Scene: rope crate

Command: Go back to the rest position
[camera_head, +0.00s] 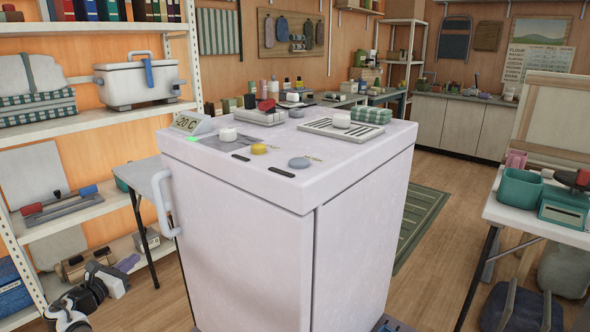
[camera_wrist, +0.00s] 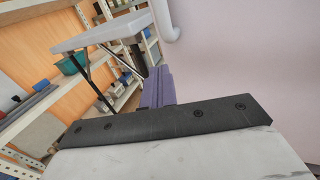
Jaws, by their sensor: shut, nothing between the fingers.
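My gripper (camera_wrist: 157,82) shows in the wrist view as purple-grey fingers pressed together, with nothing between them. In the head view my gripper (camera_head: 127,262) is low at the left, its fingers pointing up and right, left of the white cabinet and apart from it. The large white cabinet (camera_head: 250,240) stands in the middle of the head view. Its pale side (camera_wrist: 250,60) fills the right of the wrist view.
On the cabinet top are a small display (camera_head: 190,122), a yellow knob (camera_head: 259,149) and a slotted tray (camera_head: 318,129). Left are a grey table (camera_head: 148,175) and white shelving (camera_head: 85,208). A white table (camera_head: 540,228) with green containers stands right. Open floor (camera_head: 440,265) lies between.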

